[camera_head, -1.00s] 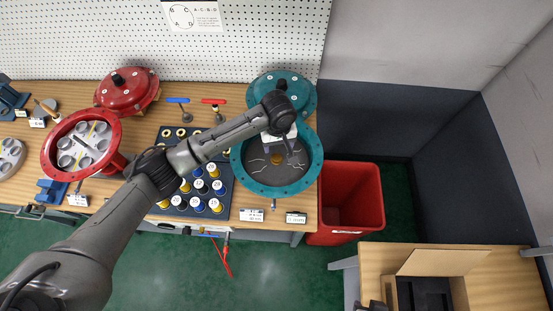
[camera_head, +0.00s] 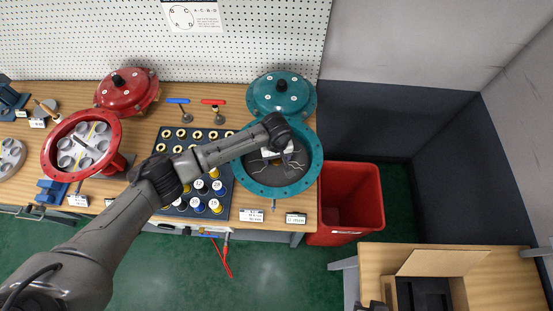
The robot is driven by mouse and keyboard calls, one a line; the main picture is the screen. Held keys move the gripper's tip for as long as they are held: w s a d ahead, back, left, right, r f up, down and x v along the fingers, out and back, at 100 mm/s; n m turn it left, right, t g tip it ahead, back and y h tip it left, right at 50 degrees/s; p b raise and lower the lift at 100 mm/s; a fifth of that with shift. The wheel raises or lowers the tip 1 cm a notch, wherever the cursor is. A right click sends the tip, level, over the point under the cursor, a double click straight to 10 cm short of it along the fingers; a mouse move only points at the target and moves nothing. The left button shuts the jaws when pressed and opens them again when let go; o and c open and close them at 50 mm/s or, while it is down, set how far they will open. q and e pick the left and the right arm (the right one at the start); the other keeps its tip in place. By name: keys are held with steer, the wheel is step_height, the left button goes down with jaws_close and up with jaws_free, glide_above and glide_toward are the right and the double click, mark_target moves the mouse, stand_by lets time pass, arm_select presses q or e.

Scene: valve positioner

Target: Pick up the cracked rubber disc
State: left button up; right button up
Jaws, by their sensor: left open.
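The cracked rubber disc (camera_head: 262,171) is dark grey with pale crack lines. It lies inside the teal round housing (camera_head: 276,191) at the right end of the workbench. My left gripper (camera_head: 284,163) is over the disc, inside the housing's rim as seen from above, and is open. The arm's wrist hides part of the disc and the rim's upper part. I cannot tell whether the fingertips touch the disc. My right gripper is not clearly seen; only a small dark part shows at the bottom edge.
A teal domed cover (camera_head: 281,92) sits just behind the housing. A dark tray (camera_head: 208,190) of numbered parts is to its left, partly under my arm. A red housing (camera_head: 115,165) and red cover (camera_head: 127,92) are farther left. A red bin (camera_head: 352,195) stands right of the bench.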

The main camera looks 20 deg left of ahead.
arm_select(q)
steer(key=shift+c, duration=0.2)
steer(key=c, duration=1.1)
steer(key=shift+r, duration=0.1)
